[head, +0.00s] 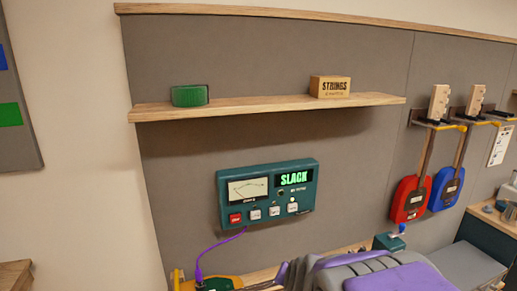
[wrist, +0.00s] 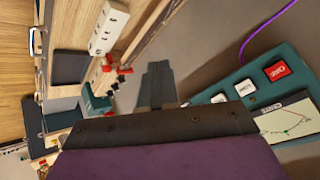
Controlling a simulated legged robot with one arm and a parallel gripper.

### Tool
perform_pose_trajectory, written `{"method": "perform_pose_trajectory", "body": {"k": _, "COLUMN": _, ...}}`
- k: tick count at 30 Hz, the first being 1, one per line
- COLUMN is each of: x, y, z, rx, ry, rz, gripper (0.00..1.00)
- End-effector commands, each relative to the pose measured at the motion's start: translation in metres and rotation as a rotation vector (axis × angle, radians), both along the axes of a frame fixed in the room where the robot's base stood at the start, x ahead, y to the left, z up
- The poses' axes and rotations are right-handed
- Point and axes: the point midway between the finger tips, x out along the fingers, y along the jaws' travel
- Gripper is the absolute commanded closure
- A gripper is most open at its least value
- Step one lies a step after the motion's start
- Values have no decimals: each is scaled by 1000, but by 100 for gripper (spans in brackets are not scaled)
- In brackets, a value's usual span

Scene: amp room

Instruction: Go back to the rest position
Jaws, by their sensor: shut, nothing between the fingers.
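My gripper (wrist: 158,85) shows in the wrist view with its dark fingers together and nothing between them. It is in front of the wall, beside a teal meter box (wrist: 290,85). In the head view my purple and grey arm fills the bottom middle, below the teal meter box (head: 267,195). The box has a needle dial, a green display reading SLACK, a red button and several white buttons. I cannot tell the exact gap between my gripper and the box.
A wooden shelf (head: 265,106) holds a green round item (head: 190,95) and a STRINGS box (head: 330,87). A purple cable (head: 215,246) hangs from the meter box. A red instrument (head: 410,199) and a blue one (head: 445,188) hang at right. A bench runs below, partly hidden by my arm.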

Motion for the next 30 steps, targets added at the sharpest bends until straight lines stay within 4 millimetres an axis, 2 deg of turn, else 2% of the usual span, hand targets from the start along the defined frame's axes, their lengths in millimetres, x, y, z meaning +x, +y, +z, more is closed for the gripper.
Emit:
{"method": "perform_pose_trajectory", "body": {"k": 1, "x": -23, "y": 0, "z": 2, "rx": -6, "ry": 59, "rz": 42, "gripper": 100}}
{"method": "perform_pose_trajectory", "body": {"k": 5, "x": -89, "y": -2, "z": -1, "rx": -36, "ry": 233, "rz": 159, "gripper": 100}}
{"method": "perform_pose_trajectory", "body": {"k": 12, "x": -224, "y": -24, "z": -3, "rx": -112, "ry": 566, "rz": 346, "gripper": 100}}
{"method": "perform_pose_trajectory", "body": {"k": 15, "x": -273, "y": -36, "z": -1, "rx": -141, "ry": 687, "rz": 400, "gripper": 100}}
{"method": "perform_pose_trajectory", "body": {"k": 18, "x": -310, "y": -46, "z": 2, "rx": -161, "ry": 776, "rz": 436, "gripper": 100}}
{"method": "perform_pose_trajectory", "body": {"k": 21, "x": -332, "y": -52, "z": 5, "rx": -173, "ry": 834, "rz": 454, "gripper": 100}}
{"method": "perform_pose_trajectory", "body": {"k": 23, "x": -338, "y": -54, "z": 6, "rx": -178, "ry": 849, "rz": 460, "gripper": 100}}
{"method": "perform_pose_trajectory", "body": {"k": 30, "x": -341, "y": -55, "z": 6, "rx": -179, "ry": 859, "rz": 463, "gripper": 100}}
